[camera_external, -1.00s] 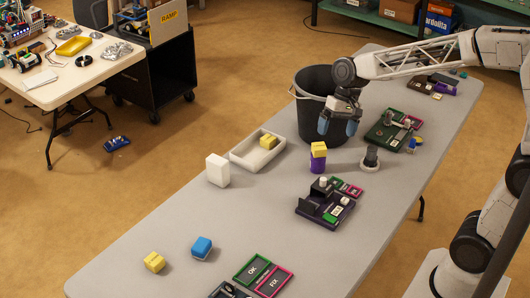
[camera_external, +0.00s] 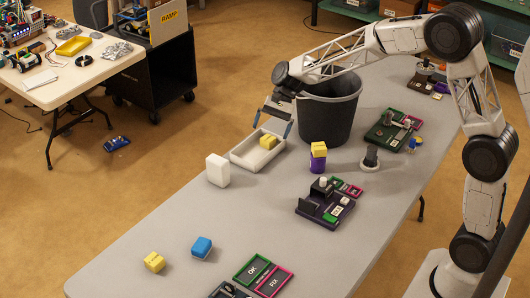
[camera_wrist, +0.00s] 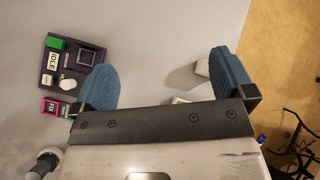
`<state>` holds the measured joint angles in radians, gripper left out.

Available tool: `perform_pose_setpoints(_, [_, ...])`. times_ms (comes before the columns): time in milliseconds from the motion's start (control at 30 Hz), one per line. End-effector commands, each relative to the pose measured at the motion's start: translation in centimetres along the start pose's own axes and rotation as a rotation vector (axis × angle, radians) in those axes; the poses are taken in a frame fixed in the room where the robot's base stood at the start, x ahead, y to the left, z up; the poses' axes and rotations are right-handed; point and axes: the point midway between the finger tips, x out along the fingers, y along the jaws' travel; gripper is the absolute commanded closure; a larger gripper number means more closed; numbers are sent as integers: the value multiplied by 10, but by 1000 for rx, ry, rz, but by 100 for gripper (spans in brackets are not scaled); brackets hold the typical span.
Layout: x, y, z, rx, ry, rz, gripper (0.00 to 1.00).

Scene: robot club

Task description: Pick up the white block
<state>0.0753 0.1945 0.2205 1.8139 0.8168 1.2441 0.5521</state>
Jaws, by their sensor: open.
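The white block (camera_external: 217,170) stands upright on the grey table, just left of a white tray (camera_external: 243,163). My gripper (camera_external: 272,122) is open and empty, with its blue fingertips above the tray's far end, up and to the right of the white block. In the wrist view my gripper (camera_wrist: 165,80) has its fingers wide apart over bare table.
A yellow block (camera_external: 268,142) lies in the tray. A dark bucket (camera_external: 328,110) stands close to the right of my gripper. A yellow block on a purple one (camera_external: 318,157) and a purple device (camera_external: 325,205) are farther right. A blue block (camera_external: 201,247) and another yellow block (camera_external: 154,262) lie nearer the front.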

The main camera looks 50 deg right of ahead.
Motion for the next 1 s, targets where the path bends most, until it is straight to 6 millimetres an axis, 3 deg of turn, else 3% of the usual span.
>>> perform_pose_setpoints(600, [56,-86,-123,297,-232,-111,0])
perform_pose_setpoints(800, [77,-106,-163,385,-306,-141,0])
perform_pose_setpoints(1000, [90,-119,-190,443,-356,-163,0])
